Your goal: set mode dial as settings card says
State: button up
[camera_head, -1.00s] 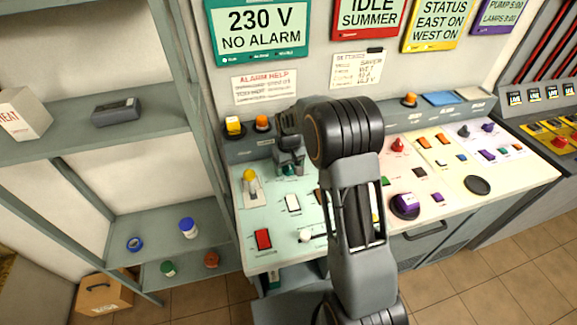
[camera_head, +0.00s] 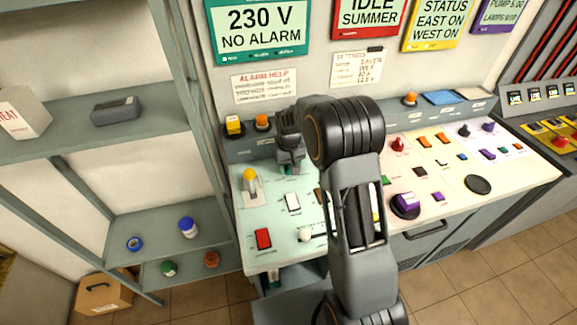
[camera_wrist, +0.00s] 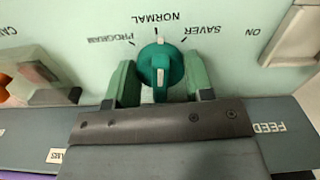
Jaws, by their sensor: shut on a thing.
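The mode dial (camera_wrist: 172,62) is a round teal knob with a white pointer mark. In the wrist view, where the lettering is upside down, its mark points at NORMAL, between PROGRAM and SAVER. My gripper (camera_wrist: 160,76) has one finger on each side of the knob and is shut on it. In the head view my gripper (camera_head: 290,160) is over the back of the pale green panel and hides most of the dial. The settings card (camera_head: 357,69) is on the wall behind the panel; its small print is hard to read, but one line looks like SAVER.
The pale green panel (camera_head: 270,215) also carries a yellow-topped lever (camera_head: 250,178), a red switch (camera_head: 263,239) and a white switch (camera_head: 293,202). A cream panel with a purple knob (camera_head: 405,204) lies to the right. A grey shelf (camera_head: 150,125) stands close on the left.

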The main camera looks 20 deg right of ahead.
jog(key=m+b, duration=0.1)
jog(key=m, duration=0.3)
jog(key=shift+m, duration=1.8)
jog(key=o, duration=0.9)
jog(key=shift+o, duration=0.2)
notch_tip(320, 180, up, 14)
jog(key=b, duration=0.1)
jog(key=shift+f, duration=0.1)
